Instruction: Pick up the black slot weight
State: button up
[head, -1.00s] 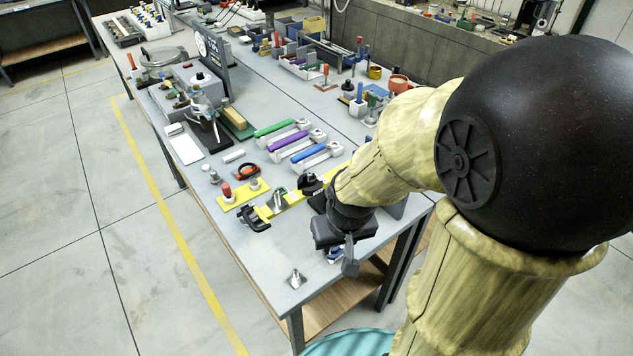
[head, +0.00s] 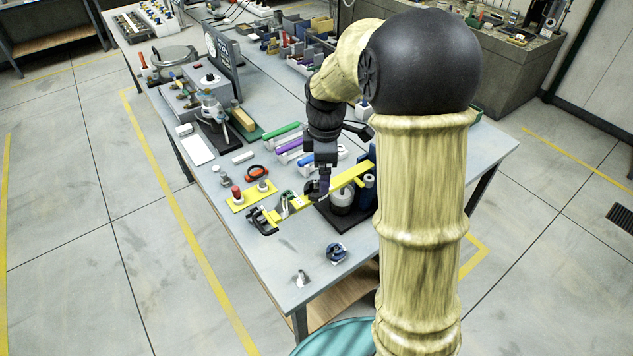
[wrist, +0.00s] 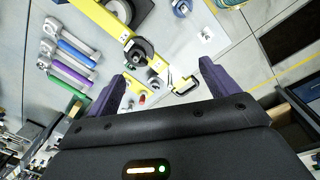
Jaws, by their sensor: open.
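The black slot weight (head: 312,189) is a dark round piece sitting on a yellow bar (head: 345,178). In the wrist view the weight (wrist: 139,51) shows as a black disc with a lighter centre, on the yellow bar (wrist: 102,20). My gripper (head: 323,187) is right at the weight in the head view and partly covers it. In the wrist view my gripper (wrist: 162,69) is open, with the two purple fingers wide apart. The weight lies beyond the fingertips, nearer the left finger. Nothing is held. I cannot tell whether a finger touches it.
A black clamp (head: 262,221) grips the bar's near end. A pale cylinder (head: 342,202) stands close by on a dark base. Purple and blue handled tools lie behind my gripper. A blue object (head: 336,253) and a small metal piece (head: 302,279) lie on the clearer front corner.

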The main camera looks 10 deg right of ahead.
jog(key=w+r+n+g+p, duration=0.1)
jog(key=w+r+n+p, duration=0.1)
jog(key=w+r+n, duration=0.2)
jog(key=w+n, duration=0.3)
jog(key=n, duration=0.1)
jog(key=shift+d+p, duration=0.3)
jog(key=shift+p, duration=0.05)
jog(key=p, duration=0.4)
send_over(316, 188)
jog(key=w+d, duration=0.1)
jog(key=w, duration=0.1)
notch_tip(316, 188, down, 12)
jog(key=shift+r, duration=0.25)
jog(key=shift+f, duration=0.35)
